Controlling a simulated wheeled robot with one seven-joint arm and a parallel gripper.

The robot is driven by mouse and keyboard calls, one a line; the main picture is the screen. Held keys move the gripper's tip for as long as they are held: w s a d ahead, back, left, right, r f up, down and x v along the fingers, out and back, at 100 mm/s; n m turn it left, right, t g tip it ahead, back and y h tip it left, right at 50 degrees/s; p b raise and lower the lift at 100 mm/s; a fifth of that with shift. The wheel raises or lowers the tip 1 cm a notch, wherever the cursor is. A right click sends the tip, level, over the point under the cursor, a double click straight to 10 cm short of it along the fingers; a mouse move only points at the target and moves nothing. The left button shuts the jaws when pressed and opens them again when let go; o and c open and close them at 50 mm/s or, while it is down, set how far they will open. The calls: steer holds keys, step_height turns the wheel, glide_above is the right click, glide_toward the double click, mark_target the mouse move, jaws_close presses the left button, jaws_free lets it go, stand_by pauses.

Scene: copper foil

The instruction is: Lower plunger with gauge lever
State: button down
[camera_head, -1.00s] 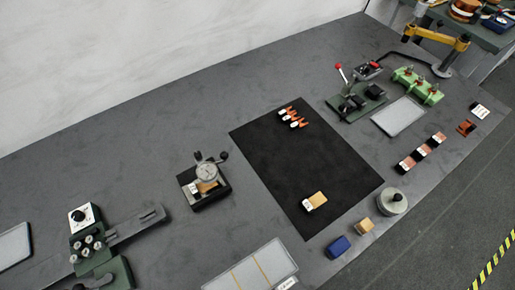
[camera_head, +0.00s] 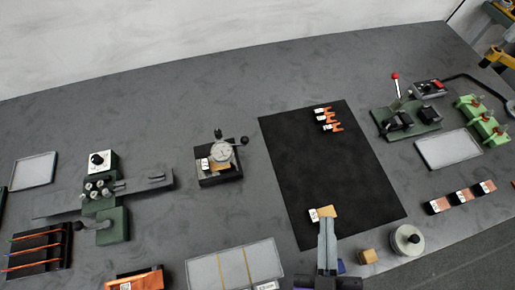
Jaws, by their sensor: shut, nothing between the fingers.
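The dial gauge (camera_head: 222,153) stands upright on a black base (camera_head: 219,178) left of the black mat. A lever with a dark round knob (camera_head: 244,140) sticks out to its upper right. A tan piece lies on the gauge base under the dial. The plunger tip is too small to make out. My gripper (camera_head: 327,222) comes in from the bottom edge over the mat's lower part, with its fingers shut and empty. It is well to the lower right of the gauge, close to a tan piece with a white label (camera_head: 323,213).
The black mat (camera_head: 330,165) has several orange-and-white pieces (camera_head: 326,119) at its top. A green fixture with knobs (camera_head: 103,195) stands left of the gauge. A divided tray (camera_head: 235,271) lies below it. The table between gauge and mat is clear.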

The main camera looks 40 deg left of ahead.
steer(key=a+f+n+g+y, duration=0.2)
steer(key=a+n, duration=0.5)
steer(key=a, duration=0.2)
steer(key=w+a+f+n+g+y, duration=0.1)
steer(key=a+f+n+g, duration=0.1)
steer(key=a+n, duration=0.6)
steer(key=shift+w+a+g+y, duration=0.15)
steer(key=shift+a+g+y, duration=0.3)
steer(key=shift+g, duration=0.35)
steer(key=p+x, duration=0.2)
steer(key=x, duration=0.8)
